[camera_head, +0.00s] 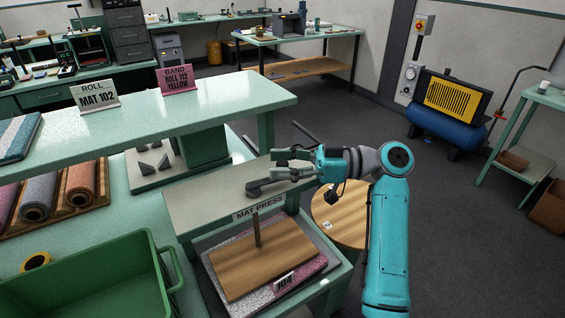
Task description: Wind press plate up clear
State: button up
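The mat press stands at the lower middle, with a grey-green top beam (200,200) labelled "MAT PRESS". A dark screw rod (257,232) runs down from the beam to a brown wooden press plate (262,262). The plate lies over a stack of speckled grey and pink mats (244,298) with a "104" tag in front. Whether the plate touches the mats is hard to tell. My gripper (280,164) is above the right part of the beam, pointing left, among dark handle bars (264,187). Its fingers overlap these bars, so I cannot tell its grip.
A green bin (90,280) stands at the lower left, near rolled mats (80,185). A raised shelf (180,107) with "ROLL MAT 102" and "BAND ROLL 112 YELLOW" signs is behind the press. A round wooden stool (340,225) stands beside my arm. Open floor lies to the right.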

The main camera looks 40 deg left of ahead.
jog(key=v, duration=1.2)
